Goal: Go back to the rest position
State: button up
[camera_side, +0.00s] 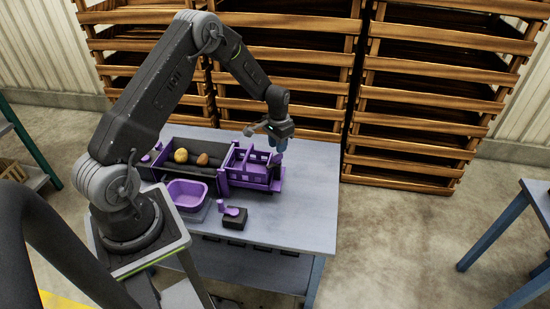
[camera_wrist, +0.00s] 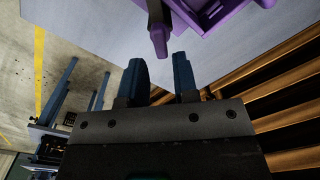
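My gripper (camera_side: 279,144) hangs at the end of my arm, above the right end of the purple grader (camera_side: 276,183) in the side view. In the wrist view, the two blue fingers of my gripper (camera_wrist: 161,72) stand apart with nothing between them. A purple and dark rod (camera_wrist: 158,38) lies beyond the fingertips, and purple grader parts show at the top. A yellow potato (camera_side: 181,155) and a reddish-brown potato (camera_side: 202,160) lie on the dark belt of the grader in the side view, left of my gripper.
A purple bin (camera_side: 187,191) and a black box with a purple lever (camera_side: 234,219) stand at the front of the grey table (camera_side: 308,215). Wooden slatted crates (camera_side: 430,108) rise close behind it. The table's right part is clear. Another table (camera_side: 538,200) stands far right.

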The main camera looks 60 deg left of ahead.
aim_at(278, 160)
jog(key=shift+f, duration=3.05)
jog(key=c, duration=0.3)
jog(key=n, duration=0.3)
jog(key=shift+n, duration=0.4)
jog(key=n, duration=0.4)
jog(key=shift+n, duration=0.3)
jog(key=o, duration=0.3)
